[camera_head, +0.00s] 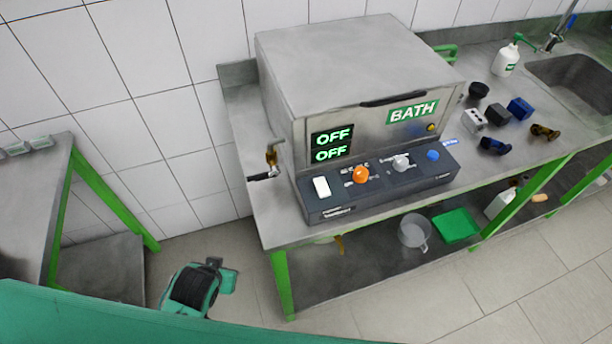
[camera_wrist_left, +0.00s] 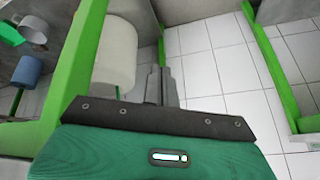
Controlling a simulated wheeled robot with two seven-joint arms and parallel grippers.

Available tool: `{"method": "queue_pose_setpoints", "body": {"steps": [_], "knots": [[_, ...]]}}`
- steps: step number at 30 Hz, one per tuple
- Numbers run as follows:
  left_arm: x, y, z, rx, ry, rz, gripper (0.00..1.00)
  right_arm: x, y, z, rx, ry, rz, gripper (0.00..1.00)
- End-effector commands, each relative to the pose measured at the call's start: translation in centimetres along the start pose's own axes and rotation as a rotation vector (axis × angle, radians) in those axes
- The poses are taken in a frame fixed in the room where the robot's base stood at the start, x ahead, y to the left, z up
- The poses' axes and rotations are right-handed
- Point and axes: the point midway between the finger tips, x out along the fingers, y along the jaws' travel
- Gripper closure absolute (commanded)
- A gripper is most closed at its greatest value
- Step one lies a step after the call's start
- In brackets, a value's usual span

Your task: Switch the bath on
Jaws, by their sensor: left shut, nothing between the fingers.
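The bath (camera_head: 350,65) is a grey metal box on the bench, with a green BATH label on its front. Its two-line display (camera_head: 332,144) reads OFF and OFF in green. The dark control panel (camera_head: 385,187) below carries a white switch (camera_head: 321,187), an orange knob (camera_head: 360,174), a grey knob (camera_head: 401,162) and a blue knob (camera_head: 433,155). My left gripper (camera_wrist_left: 161,84) is shut and empty in the left wrist view, low beside the bench and away from the panel. A teal and black part of mine shows low left in the head view. My right gripper is not in view.
A brass tap (camera_head: 271,158) sticks out at the bath's left side. Small dark parts, a soap bottle (camera_head: 506,57) and a sink (camera_head: 575,78) are to the right. The lower shelf holds a clear jug (camera_head: 414,232) and a green tray (camera_head: 457,226). Another table (camera_head: 42,165) stands left.

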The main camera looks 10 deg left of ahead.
Motion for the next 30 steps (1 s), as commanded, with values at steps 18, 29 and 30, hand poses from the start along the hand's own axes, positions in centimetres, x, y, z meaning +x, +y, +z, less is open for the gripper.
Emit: {"method": "queue_pose_setpoints", "body": {"steps": [18, 29, 30], "knots": [[-20.4, -4.4, -26.0, -0.194, 1.267, 0.07, 1.0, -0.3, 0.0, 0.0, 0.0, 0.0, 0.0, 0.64], [-26.2, 2.9, -28.7, 0.14, 1.511, 0.519, 1.0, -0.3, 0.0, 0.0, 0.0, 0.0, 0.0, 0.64], [-26.3, 3.7, -28.6, 0.19, 1.505, 0.568, 1.0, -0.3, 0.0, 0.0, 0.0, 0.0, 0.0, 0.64]]}}
